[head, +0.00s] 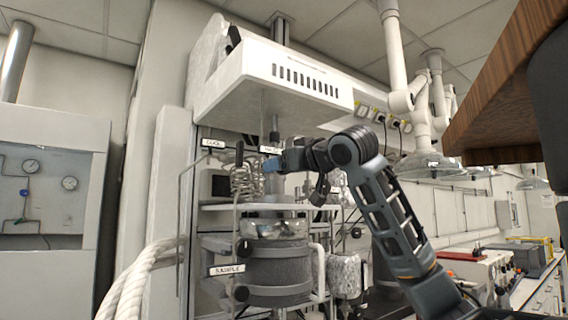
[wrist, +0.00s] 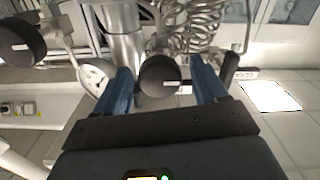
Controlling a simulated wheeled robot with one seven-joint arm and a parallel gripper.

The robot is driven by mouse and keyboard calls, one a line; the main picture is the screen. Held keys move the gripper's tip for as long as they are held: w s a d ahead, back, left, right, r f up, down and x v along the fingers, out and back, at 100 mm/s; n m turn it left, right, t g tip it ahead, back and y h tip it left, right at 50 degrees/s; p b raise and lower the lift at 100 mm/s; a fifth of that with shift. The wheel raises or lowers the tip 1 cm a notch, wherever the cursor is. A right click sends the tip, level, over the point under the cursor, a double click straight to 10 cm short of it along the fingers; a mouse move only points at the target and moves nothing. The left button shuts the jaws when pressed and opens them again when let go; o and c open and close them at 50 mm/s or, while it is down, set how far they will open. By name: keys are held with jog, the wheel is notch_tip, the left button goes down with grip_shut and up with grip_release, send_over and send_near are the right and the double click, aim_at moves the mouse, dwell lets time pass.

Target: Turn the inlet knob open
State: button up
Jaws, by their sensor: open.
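In the wrist view a round black knob (wrist: 159,76) with a small white mark sits between the two blue fingers of my gripper (wrist: 158,68). The fingers are open, with a visible gap on both sides of the knob. I cannot read its marking, so I cannot confirm it is the inlet knob. In the head view my gripper (head: 274,164) is at the top of the reactor, right of the metal coil (head: 246,180), just below a partly covered white label (head: 270,149). The knob is hidden there behind my gripper.
A second black knob (wrist: 20,42) is at the left of the wrist view. A dark handle (wrist: 230,68) stands right of the fingers. The reactor vessel (head: 280,268) is below my gripper, and a white hood (head: 290,85) hangs above.

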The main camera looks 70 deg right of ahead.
jog(key=shift+w+d, duration=0.1)
jog(key=shift+w, duration=0.1)
jog(key=shift+c, duration=0.2)
jog(key=c, duration=1)
